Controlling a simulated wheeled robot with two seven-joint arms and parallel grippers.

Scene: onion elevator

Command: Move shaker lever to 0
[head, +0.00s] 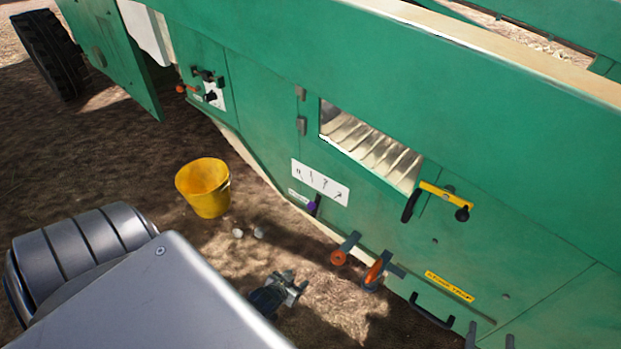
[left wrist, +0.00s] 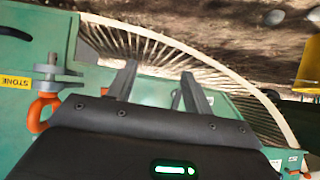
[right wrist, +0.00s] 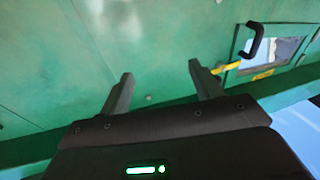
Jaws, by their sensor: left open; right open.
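A lever with a purple knob (head: 312,206) sits beside a white marked plate (head: 322,182) low on the green machine's side. I cannot read the markings or tell whether this is the shaker lever. Another small panel (head: 212,95), with an orange-tipped lever (head: 187,89) and a black knob, is farther left. My left gripper (head: 291,281) is low, over the ground in front of the machine, apart from the purple knob. In the left wrist view its fingers (left wrist: 158,75) are open and empty. My right gripper (right wrist: 160,70) is open and empty before a green panel; the head view does not show it.
The green machine (head: 250,110) fills the right side. Two orange-ended latches (head: 338,257) (head: 373,272), a yellow handle (head: 444,194) and a black handle (head: 431,311) project from it. A yellow bucket (head: 205,190) stands on the dirt, with pale round objects (head: 238,233) nearby.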

